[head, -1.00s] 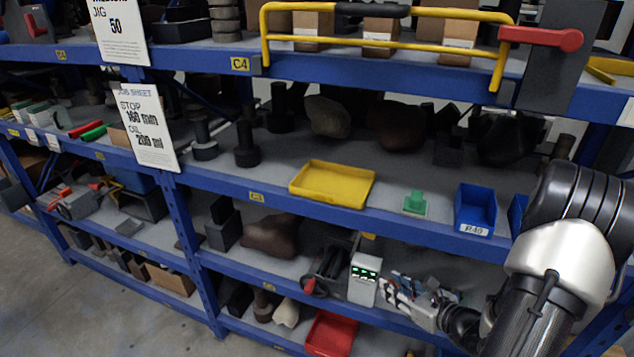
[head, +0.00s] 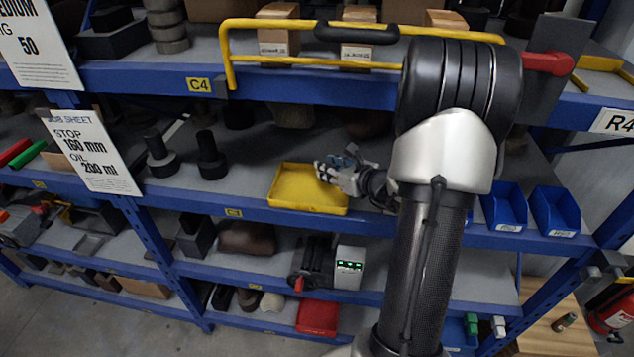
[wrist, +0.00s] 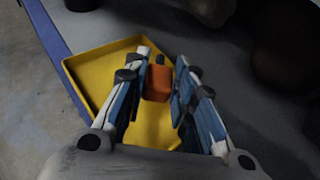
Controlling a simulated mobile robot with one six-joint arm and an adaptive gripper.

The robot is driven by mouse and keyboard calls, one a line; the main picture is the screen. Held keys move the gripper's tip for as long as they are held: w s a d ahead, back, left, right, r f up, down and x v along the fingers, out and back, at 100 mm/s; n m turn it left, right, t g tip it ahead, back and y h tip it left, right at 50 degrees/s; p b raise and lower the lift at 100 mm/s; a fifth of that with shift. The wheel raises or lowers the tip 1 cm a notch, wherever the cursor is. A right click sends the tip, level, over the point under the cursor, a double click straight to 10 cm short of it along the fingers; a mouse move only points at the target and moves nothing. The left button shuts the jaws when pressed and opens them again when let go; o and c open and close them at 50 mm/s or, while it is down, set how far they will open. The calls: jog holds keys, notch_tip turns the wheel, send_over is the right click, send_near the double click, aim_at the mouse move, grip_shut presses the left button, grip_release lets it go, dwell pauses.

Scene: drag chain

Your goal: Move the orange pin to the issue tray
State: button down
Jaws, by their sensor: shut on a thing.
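The orange pin (wrist: 158,84) shows in the wrist view as a short orange block between the fingers of my gripper (wrist: 166,72). My gripper is shut on it. A yellow tray (head: 290,186), likely the issue tray, sits on the middle shelf in the head view. It also shows under the fingers in the wrist view (wrist: 95,62). In the head view my gripper (head: 322,172) is over the tray's right part, and the pin cannot be made out there. I cannot tell how high the pin is above the tray floor.
Blue bins (head: 503,208) stand right of my arm on the same shelf. Dark cylindrical parts (head: 210,157) stand left of the tray. A yellow rail (head: 365,26) runs along the shelf above. A device with green lights (head: 348,266) and a red tray (head: 318,315) are below.

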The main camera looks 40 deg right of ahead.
aim_at(328, 196)
jog(key=f, duration=0.3)
jog(key=shift+w+d+f, duration=0.1)
jog(key=shift+w+f, duration=0.05)
jog(key=shift+w, duration=0.15)
jog(key=shift+s+f, duration=0.2)
jog(key=shift+f, duration=0.3)
notch_tip(328, 196, down, 2)
jog(key=shift+f+b, duration=0.25)
jog(key=shift+b, duration=0.05)
jog(key=shift+w+f, duration=0.15)
jog(key=shift+f, duration=0.1)
jog(key=shift+f, duration=0.1)
jog(key=c, duration=1.3)
grip_release()
jog(key=shift+c, duration=0.2)
